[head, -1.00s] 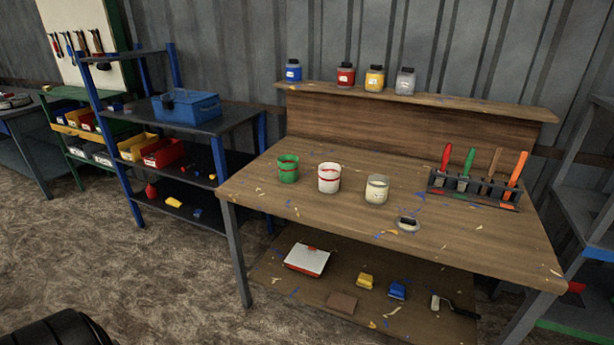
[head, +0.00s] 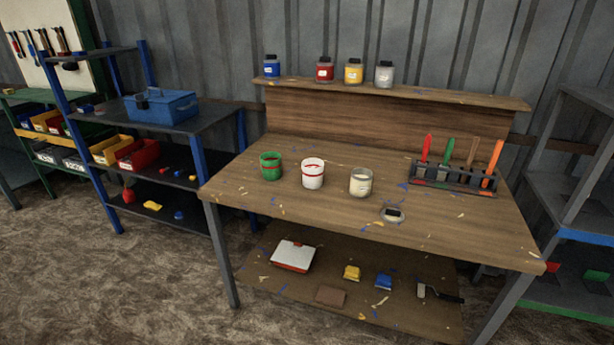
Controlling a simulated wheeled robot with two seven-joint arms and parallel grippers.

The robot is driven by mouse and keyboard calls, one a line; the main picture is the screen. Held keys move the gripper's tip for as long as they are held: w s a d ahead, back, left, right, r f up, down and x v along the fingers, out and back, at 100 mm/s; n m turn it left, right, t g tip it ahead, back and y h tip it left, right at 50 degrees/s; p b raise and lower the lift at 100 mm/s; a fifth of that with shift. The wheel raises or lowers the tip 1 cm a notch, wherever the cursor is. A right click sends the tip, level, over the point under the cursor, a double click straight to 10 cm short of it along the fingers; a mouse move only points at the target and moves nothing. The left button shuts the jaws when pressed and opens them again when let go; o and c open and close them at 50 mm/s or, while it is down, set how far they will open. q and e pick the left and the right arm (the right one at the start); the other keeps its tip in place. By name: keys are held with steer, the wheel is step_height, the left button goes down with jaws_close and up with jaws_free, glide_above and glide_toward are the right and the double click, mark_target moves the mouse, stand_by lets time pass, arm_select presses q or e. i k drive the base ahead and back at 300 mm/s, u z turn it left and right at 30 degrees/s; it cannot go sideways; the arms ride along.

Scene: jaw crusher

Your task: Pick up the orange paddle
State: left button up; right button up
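The orange paddle (head: 493,160) stands in a dark rack (head: 455,186) at the right end of the wooden workbench (head: 330,200). It is the rightmost of several paddles and leans slightly right; its lower end is partly hidden by the rack. Beside it, from left to right, stand a red paddle (head: 425,152), a green paddle (head: 447,154) and a brown paddle (head: 471,156). Neither of my grippers is in view.
Green (head: 270,167), white (head: 312,174) and cream (head: 361,182) pots stand on the bench, with a small lid-like item (head: 393,214) near its front. Several jars line the back shelf. A blue shelf unit (head: 190,130) stands left, a grey one (head: 570,195) right. Open floor lies front left.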

mark_target(498, 147)
steer(key=z, duration=1.25)
